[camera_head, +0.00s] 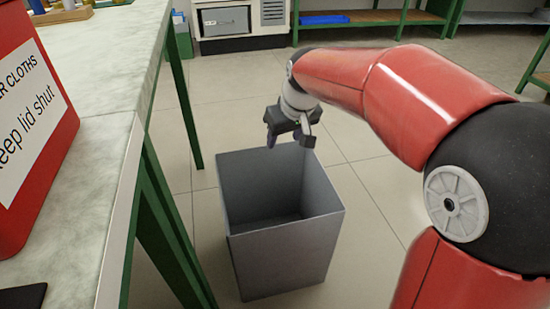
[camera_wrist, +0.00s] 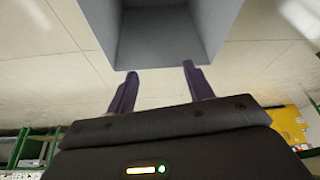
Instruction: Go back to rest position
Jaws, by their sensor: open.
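My gripper (camera_head: 288,140) is above the far rim of a grey open-topped bin (camera_head: 285,255) that stands on the floor. In the wrist view my gripper (camera_wrist: 158,75) shows its two dark fingers spread apart with nothing between them. The bin (camera_wrist: 165,52) also shows there, beyond the fingertips. The part of the bin's floor that I can see looks empty. My arm reaches in from the right, bent at the elbow.
A worktable (camera_head: 98,150) with green legs stands at the left. A red container (camera_head: 40,130) with a label about cloths sits on it. A shelf unit (camera_head: 370,18) with a blue item stands at the back. The tiled floor (camera_head: 375,185) around the bin is clear.

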